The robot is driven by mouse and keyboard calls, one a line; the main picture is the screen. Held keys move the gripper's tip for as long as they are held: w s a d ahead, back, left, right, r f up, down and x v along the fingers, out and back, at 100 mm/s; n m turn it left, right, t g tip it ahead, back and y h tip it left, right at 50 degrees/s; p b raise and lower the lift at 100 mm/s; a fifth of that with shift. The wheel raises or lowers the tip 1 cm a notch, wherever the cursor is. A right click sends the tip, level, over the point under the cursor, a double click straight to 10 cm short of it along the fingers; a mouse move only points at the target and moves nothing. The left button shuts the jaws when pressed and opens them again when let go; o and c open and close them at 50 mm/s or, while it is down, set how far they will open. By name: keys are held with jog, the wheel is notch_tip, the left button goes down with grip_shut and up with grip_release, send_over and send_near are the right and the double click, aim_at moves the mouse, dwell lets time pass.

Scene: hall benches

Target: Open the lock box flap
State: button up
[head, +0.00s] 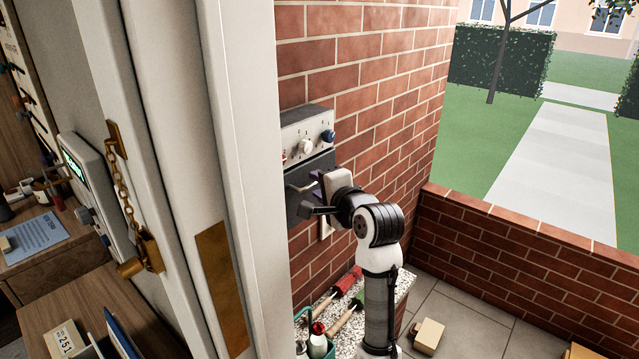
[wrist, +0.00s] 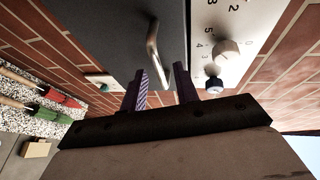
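The lock box (head: 309,130) is mounted on the brick wall, with a pale dial panel above a dark grey flap (head: 297,205). The flap looks shut; it also shows in the wrist view (wrist: 105,30). A silver bar handle (wrist: 153,45) stands out from the flap and also shows in the head view (head: 299,187). My gripper (wrist: 161,68) is open, with dark purple fingers apart. The near end of the handle shows in the gap between the fingers, with no clear contact. My wrist hides part of the box's right side in the head view.
A white knob (head: 305,146) and a blue knob (head: 328,136) sit on the panel. A white door edge (head: 245,130) stands close at left. A low brick wall (head: 500,255) bounds the right.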

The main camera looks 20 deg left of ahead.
jog(key=shift+w+a, duration=0.1)
jog(key=shift+w, duration=0.05)
jog(key=shift+c, duration=0.2)
grip_shut()
